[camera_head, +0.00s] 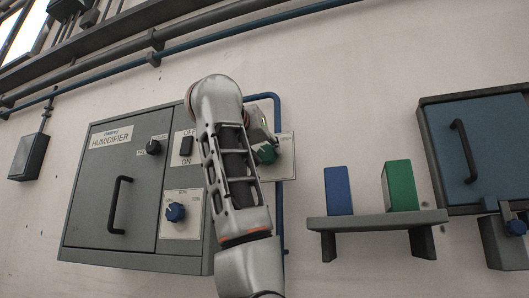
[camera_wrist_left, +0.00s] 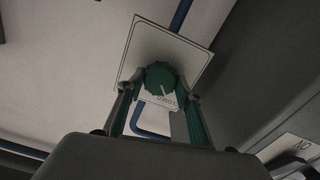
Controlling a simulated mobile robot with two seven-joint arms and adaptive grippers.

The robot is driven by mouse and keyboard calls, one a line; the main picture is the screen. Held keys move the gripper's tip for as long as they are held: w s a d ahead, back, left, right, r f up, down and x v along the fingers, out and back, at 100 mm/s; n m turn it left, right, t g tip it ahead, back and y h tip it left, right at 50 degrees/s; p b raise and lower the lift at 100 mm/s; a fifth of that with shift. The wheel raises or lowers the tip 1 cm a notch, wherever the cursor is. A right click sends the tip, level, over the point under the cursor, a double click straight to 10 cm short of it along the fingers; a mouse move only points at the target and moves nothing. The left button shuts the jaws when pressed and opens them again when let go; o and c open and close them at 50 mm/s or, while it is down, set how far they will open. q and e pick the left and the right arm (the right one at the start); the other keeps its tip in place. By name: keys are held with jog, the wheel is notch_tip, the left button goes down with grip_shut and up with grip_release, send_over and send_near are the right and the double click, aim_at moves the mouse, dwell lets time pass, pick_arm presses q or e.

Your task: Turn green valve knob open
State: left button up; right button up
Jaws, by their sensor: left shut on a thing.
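The green valve knob (camera_head: 267,154) sits on a pale label plate (camera_head: 287,157) to the right of the humidifier cabinet, partly hidden behind my left arm in the head view. In the left wrist view the knob (camera_wrist_left: 161,80) is round and ridged, with a light pointer mark, in front of its tilted plate (camera_wrist_left: 182,52). My left gripper (camera_wrist_left: 160,98) has one finger on each side of the knob and is shut on it. In the head view most of the left gripper (camera_head: 262,138) is hidden by my own arm. My right gripper is not in view.
The grey humidifier cabinet (camera_head: 92,215) has a black handle, a switch and a blue knob (camera_head: 176,212). A blue pipe (camera_head: 279,220) runs by the plate. A shelf (camera_head: 375,222) holds a blue block (camera_head: 338,190) and a green block (camera_head: 400,186). A blue-door cabinet (camera_head: 485,150) hangs at right.

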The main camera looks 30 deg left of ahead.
pick_arm(q)
jog(key=m+b, duration=0.1)
jog(key=m, duration=0.8)
jog(key=shift+m+b, duration=0.3)
jog(key=shift+b, duration=0.05)
jog(key=m, duration=0.4)
jog(key=shift+m+b, duration=0.4)
jog(key=shift+m, duration=1.6)
jog(key=shift+d, duration=0.1)
jog(key=o, duration=1.1)
